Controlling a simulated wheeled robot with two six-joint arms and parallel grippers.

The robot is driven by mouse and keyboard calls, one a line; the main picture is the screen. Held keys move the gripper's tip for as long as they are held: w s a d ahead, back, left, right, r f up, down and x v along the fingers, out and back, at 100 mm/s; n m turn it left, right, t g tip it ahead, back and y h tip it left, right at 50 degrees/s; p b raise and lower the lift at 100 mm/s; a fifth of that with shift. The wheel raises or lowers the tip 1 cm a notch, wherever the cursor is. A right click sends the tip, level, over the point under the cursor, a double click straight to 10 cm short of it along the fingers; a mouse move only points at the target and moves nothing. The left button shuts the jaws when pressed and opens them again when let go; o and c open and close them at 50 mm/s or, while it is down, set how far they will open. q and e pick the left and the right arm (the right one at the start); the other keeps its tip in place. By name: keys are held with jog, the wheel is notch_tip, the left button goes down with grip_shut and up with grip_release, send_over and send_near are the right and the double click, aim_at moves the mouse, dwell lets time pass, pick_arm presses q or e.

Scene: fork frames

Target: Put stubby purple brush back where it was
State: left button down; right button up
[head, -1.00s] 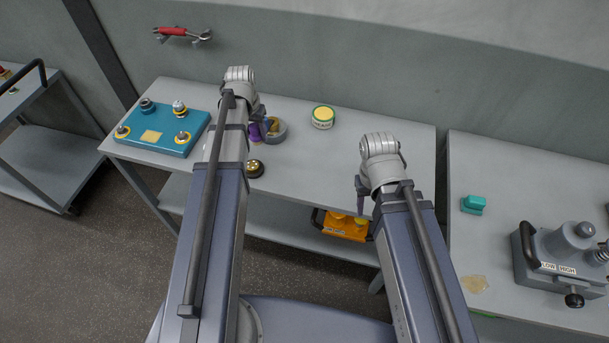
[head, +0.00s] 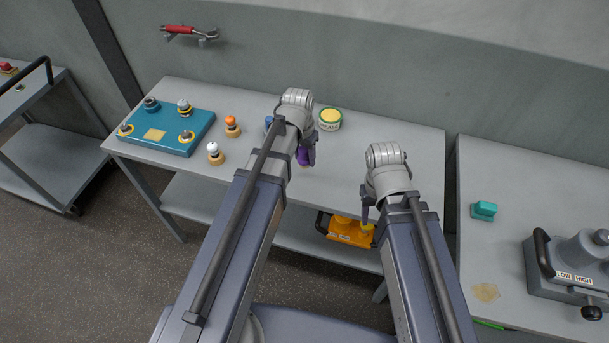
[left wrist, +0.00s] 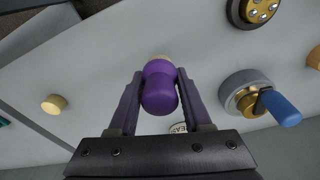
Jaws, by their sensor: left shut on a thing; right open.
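The stubby purple brush (head: 303,157) is held between the fingers of my left gripper (head: 308,156), over the middle of the grey table (head: 385,148). In the left wrist view the brush (left wrist: 159,92) sits between both fingers, its rounded purple end toward the camera and a tan end beyond. I cannot tell whether it touches the table. Brushes with an orange top (head: 231,121) and a white top (head: 213,149) stand left of my left arm. My right gripper (head: 368,208) is open and empty near the table's front right.
A teal board (head: 176,118) with several posts is at the table's left. A gold-faced disc (left wrist: 258,10) and tan knob (left wrist: 54,104) show in the wrist view. An orange box (head: 349,232) sits on the lower shelf.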

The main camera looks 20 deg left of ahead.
aim_at(302, 150)
pick_arm(q)
jog(key=shift+f+b, duration=2.5)
jog(key=shift+f, duration=0.65)
jog(key=shift+f, duration=0.1)
jog(key=shift+f, duration=0.15)
jog(key=shift+c, duration=1.7)
grip_release()
jog(key=shift+r, duration=0.2)
jog(key=r+p, duration=0.4)
jog(key=s+r+p, duration=0.1)
jog(key=r+p, duration=0.7)
jog(key=shift+s+a+r, duration=0.1)
jog(key=shift+s+a, duration=0.1)
jog(key=shift+a, duration=0.05)
jog(key=s+d+g+y, duration=0.1)
jog(key=s+d, duration=1)
jog(key=s, duration=0.2)
jog(key=shift+g+y, duration=0.4)
jog(key=shift+s, duration=0.1)
